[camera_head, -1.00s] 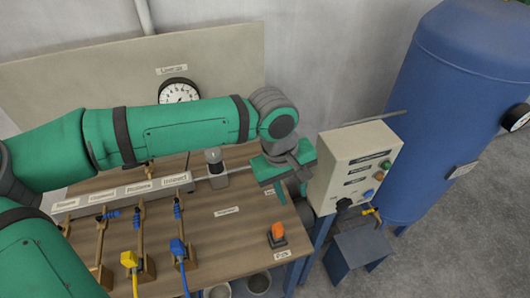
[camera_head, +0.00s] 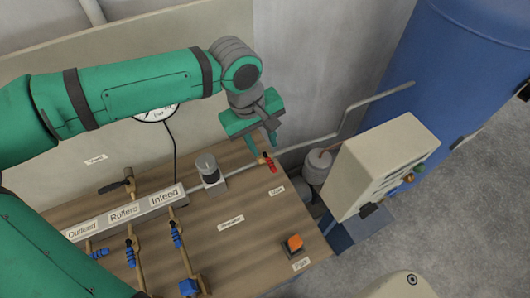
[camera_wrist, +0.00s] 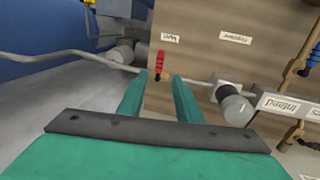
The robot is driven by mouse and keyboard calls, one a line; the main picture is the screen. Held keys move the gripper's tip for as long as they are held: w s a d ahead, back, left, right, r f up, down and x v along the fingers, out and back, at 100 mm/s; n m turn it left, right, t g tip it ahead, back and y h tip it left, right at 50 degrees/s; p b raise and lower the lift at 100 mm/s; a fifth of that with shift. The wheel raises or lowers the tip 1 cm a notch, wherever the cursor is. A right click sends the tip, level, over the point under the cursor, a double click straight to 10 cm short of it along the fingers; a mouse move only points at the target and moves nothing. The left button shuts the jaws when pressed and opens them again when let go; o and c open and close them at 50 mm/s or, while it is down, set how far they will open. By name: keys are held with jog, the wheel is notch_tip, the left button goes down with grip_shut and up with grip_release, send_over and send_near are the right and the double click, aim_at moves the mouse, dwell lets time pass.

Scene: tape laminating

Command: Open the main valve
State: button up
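A small valve with a red handle (camera_head: 269,163) sits on the grey pipe near the far right edge of the wooden table. The handle lies across the pipe, and it also shows in the wrist view (camera_wrist: 160,62). A small white label (camera_head: 277,191) lies beside it; I cannot read it surely. My gripper (camera_head: 263,145) points down just above the valve. In the wrist view its two green fingers (camera_wrist: 159,80) are apart with nothing gripped, and the red handle shows in line with the gap, just beyond the tips.
A grey cylindrical regulator (camera_head: 209,170) stands on the pipe to the left. A control box (camera_head: 380,165) and a blue tank (camera_head: 455,70) stand right. An orange switch (camera_head: 293,243) is near the front.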

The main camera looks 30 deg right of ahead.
aim_at(270, 163)
jog(key=f, duration=0.3)
jog(key=d+f, duration=0.1)
jog(key=f, duration=0.2)
jog(key=d+f, duration=0.1)
jog(key=f, duration=0.2)
jog(key=shift+s, duration=0.1)
jog(key=shift+a+f, duration=0.1)
jog(key=shift+f, duration=0.25)
grip_shut()
